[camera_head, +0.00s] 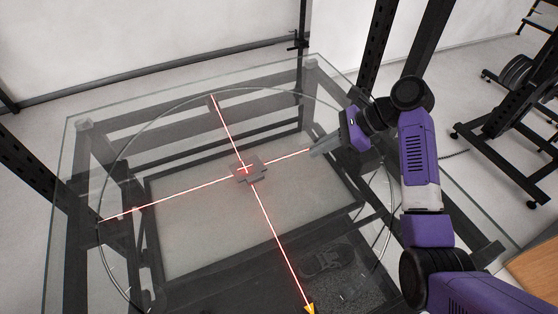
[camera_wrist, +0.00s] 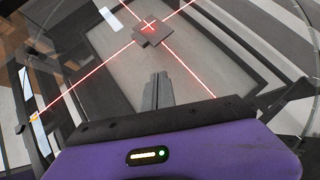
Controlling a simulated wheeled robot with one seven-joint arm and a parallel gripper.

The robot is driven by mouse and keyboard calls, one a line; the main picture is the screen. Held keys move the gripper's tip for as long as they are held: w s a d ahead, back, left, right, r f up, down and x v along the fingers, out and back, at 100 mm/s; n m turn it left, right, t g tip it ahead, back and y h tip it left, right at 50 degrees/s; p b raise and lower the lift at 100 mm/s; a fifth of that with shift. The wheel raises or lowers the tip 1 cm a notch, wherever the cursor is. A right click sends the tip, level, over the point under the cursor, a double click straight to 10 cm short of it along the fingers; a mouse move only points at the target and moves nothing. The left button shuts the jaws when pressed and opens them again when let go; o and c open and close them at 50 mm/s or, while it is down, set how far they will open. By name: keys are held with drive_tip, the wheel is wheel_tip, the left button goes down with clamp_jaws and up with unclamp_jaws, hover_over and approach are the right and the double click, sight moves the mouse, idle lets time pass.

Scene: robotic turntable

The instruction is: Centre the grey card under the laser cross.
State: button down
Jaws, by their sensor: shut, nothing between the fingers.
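The small grey card (camera_head: 255,176) lies flat on the round glass turntable (camera_head: 103,184), near its middle. Red laser lines cross on the card, and the bright laser cross (camera_head: 245,168) falls on it in the head view. In the wrist view the card (camera_wrist: 157,40) has the cross (camera_wrist: 149,25) near its far left edge, not its middle. My gripper (camera_head: 318,148) is to the right of the card, apart from it, along one laser line. Its fingers (camera_wrist: 158,80) are shut and empty, pointing toward the card in the wrist view.
A glass table (camera_head: 62,190) on a dark frame surrounds the disc. A yellow pointer (camera_head: 309,309) sits at the near end of one laser line. A dark shoe-like object (camera_head: 325,260) shows below the glass. The glass around the card looks clear.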

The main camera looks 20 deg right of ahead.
sight(261, 166)
drive_tip(key=shift+w+a+f+m, duration=0.1)
drive_tip(key=shift+a+f+m, duration=0.1)
drive_tip(key=shift+m, duration=0.1)
drive_tip(key=x, duration=0.8)
drive_tip(key=shift+a+f, duration=0.25)
drive_tip(key=shift+f, duration=0.05)
drive_tip(key=w+a, duration=0.1)
drive_tip(key=a, duration=0.2)
drive_tip(key=shift+w+f, duration=0.2)
drive_tip(key=shift+w, duration=0.2)
drive_tip(key=shift+w+a, duration=0.3)
drive_tip(key=shift+a, duration=0.15)
drive_tip(key=shift+p, duration=0.35)
drive_tip(key=shift+w+a+r+p, duration=0.1)
drive_tip(key=shift+w+a+p, duration=0.15)
drive_tip(key=shift+a+p, duration=0.25)
drive_tip(key=shift+w+a+r+p, duration=0.1)
drive_tip(key=shift+w+a+p, duration=0.1)
drive_tip(key=shift+a+p, duration=0.3)
drive_tip(key=shift+w+f, duration=0.1)
drive_tip(key=shift+f, duration=0.15)
